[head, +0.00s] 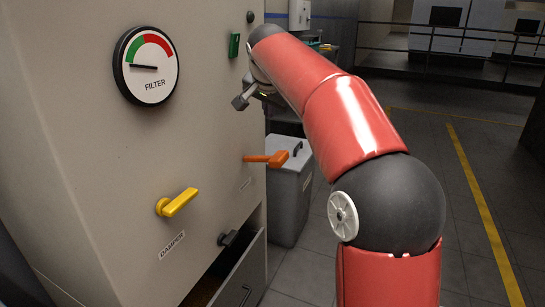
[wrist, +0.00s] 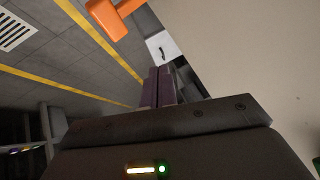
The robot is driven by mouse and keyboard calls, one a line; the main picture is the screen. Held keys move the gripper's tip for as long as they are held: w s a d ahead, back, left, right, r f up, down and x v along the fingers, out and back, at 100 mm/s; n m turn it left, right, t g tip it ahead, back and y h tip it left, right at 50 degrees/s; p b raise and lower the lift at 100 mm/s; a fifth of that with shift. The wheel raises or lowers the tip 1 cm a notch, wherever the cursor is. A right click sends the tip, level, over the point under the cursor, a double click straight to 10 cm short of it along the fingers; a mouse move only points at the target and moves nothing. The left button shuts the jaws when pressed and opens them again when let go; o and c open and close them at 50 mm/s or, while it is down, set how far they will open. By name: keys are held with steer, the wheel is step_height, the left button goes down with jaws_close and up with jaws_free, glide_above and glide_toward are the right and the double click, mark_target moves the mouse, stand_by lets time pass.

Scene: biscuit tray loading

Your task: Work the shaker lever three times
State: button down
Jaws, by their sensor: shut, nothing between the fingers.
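An orange lever (head: 268,158) sticks out from the grey cabinet front near its right edge, and its label is too small to read. I take it to be the shaker lever. It also shows at the top of the wrist view (wrist: 118,18). My gripper (head: 241,101) is above and a little left of the orange lever in the head view, apart from it. In the wrist view my gripper's fingers (wrist: 158,88) are together with nothing between them.
The cabinet (head: 60,130) also carries a FILTER gauge (head: 150,65) with its needle pointing left, a yellow DAMPER handle (head: 177,203), a green switch (head: 234,46) and a dark knob (head: 228,238). An open drawer (head: 243,280) is below. A grey bin (head: 288,205) stands behind.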

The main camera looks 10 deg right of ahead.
stand_by(0.3)
steer(key=b, duration=0.8)
glide_above(276, 152)
steer(key=s+a, duration=0.1)
steer(key=s, duration=0.2)
steer(key=f, duration=0.7)
steer(key=shift+w, duration=0.25)
steer(key=shift+s+d+f+b, duration=0.15)
steer(key=shift+f+b, duration=0.45)
steer(key=shift+f, duration=0.2)
steer(key=shift+f, duration=0.4)
